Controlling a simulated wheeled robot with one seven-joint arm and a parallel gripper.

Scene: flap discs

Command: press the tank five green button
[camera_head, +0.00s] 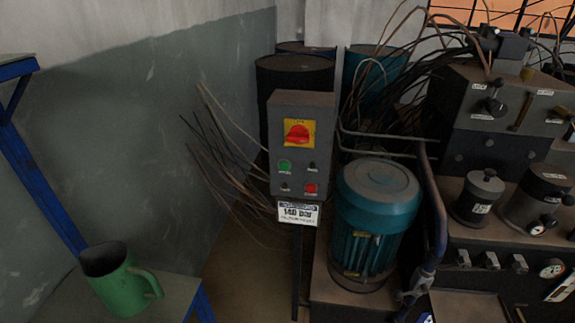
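A grey control box (302,143) stands on a post near the middle of the head view. A green button (284,166) sits at the left of its lower part, with a small label under it too small to read. A red button (311,188) is lower right of it, and a red rotary switch (298,132) on a yellow plate is above. A white sign (298,212) reading "140 bar" hangs below the box. No text naming tank five is readable. My gripper is not in view.
A teal motor (377,215) stands right of the box, with grey machinery (510,130) and gauges beyond. Dark drums (293,75) and loose wires are behind. A green jug (120,282) stands on a blue-framed table (180,290) at lower left. Some floor shows between.

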